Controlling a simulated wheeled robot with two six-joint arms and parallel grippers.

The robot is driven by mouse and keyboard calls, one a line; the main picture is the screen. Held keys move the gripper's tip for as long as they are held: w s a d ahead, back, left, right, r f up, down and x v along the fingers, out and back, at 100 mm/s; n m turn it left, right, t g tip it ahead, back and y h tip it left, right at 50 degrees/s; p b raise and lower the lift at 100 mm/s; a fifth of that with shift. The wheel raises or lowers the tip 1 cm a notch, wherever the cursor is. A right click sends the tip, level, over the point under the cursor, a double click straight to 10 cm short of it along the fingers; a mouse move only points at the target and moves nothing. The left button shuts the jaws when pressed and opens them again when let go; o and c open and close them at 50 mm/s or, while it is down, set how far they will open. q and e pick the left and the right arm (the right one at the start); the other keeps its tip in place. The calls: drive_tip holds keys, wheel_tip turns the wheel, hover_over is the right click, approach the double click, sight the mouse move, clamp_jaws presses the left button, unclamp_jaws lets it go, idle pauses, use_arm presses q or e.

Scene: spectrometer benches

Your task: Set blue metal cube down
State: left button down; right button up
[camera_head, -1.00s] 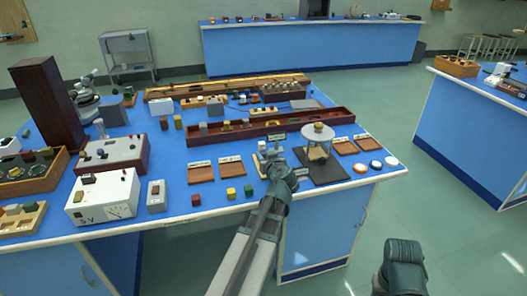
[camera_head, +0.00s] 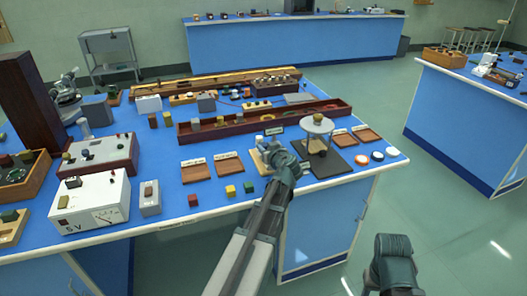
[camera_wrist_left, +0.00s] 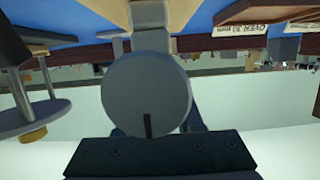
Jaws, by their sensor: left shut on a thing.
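My left gripper (camera_head: 272,152) is over the front of the blue bench (camera_head: 165,213), between the small brown trays (camera_head: 229,166) and the black-based stand with a round top (camera_head: 317,124). It is shut, but what it holds is hidden in the head view by the gripper itself. I cannot pick out the blue metal cube. In the left wrist view the fingers (camera_wrist_left: 150,18) point to the top edge, behind a grey disc that blocks the middle. My right gripper (camera_head: 394,265) hangs over the floor at the bottom; its fingertips do not show.
Red (camera_head: 193,200), yellow (camera_head: 230,191) and green (camera_head: 249,187) cubes stand along the front edge. A long dark red box (camera_head: 225,134) lies behind the trays. Round discs (camera_head: 377,156) sit at the right corner. A white meter box (camera_head: 90,203) is at front left.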

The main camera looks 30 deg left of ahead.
use_arm(q)
drive_tip(key=shift+d+r, duration=0.1)
drive_tip(key=c, duration=0.6)
unclamp_jaws()
drive_tip(key=shift+o, duration=0.2)
drive_tip(key=shift+r, duration=0.1)
drive_tip(key=p+v, duration=0.3)
drive_tip(key=v, duration=0.9)
drive_tip(key=shift+p, duration=0.3)
